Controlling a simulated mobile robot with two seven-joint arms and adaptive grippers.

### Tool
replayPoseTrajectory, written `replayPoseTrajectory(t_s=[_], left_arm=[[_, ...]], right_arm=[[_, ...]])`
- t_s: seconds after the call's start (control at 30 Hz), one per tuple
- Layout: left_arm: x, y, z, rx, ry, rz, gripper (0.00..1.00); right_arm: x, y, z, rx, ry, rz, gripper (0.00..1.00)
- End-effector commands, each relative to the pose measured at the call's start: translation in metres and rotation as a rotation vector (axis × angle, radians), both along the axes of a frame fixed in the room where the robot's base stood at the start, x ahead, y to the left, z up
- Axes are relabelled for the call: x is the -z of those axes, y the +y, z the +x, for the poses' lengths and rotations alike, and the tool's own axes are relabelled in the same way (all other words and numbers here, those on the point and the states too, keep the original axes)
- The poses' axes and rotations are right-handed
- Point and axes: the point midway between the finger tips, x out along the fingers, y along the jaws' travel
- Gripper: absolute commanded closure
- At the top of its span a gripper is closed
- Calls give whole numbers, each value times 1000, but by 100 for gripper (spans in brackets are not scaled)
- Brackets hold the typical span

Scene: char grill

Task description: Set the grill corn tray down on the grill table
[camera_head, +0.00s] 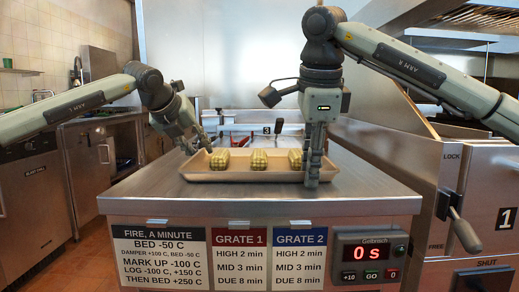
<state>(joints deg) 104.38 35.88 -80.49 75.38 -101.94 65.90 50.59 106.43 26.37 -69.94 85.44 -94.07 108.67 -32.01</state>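The corn tray (228,176) is a shallow tan metal tray on the steel-topped grill table (150,190). It looks level and appears to rest on the tabletop. Several pieces of yellow-green corn (257,159) lie spaced in a row in it. My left gripper (201,147) is at the tray's far left corner, and whether its fingers touch the rim is unclear. My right gripper (313,174) points straight down at the tray's right end and covers part of that rim. Its finger gap cannot be made out.
A panel with a red "0 s" timer (366,252) and instruction cards (238,254) covers the table's front. A grill unit with a lever (463,231) stands at the right. Clamps or tools (263,128) sit behind the tray. The tabletop is clear in front of the tray.

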Motion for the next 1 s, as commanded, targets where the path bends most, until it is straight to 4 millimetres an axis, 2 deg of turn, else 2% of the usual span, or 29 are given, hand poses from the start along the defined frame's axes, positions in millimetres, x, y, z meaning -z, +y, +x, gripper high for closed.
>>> replayPoseTrajectory(t_s=[0.17,0.5,0.73,0.87,1.0], left_arm=[[-19,7,-18,1,-4,-2,74],[-65,23,-67,-1,-4,-1,74],[-78,28,-82,-3,-1,1,74],[-79,28,-83,-3,-1,1,74],[-79,28,-83,-3,-1,1,74]], right_arm=[[0,0,0,0,-1,1,74],[0,0,0,0,-1,1,74],[-2,0,0,0,-1,1,74],[-15,1,-4,-1,-4,2,74],[-42,1,-13,0,-6,3,74]])
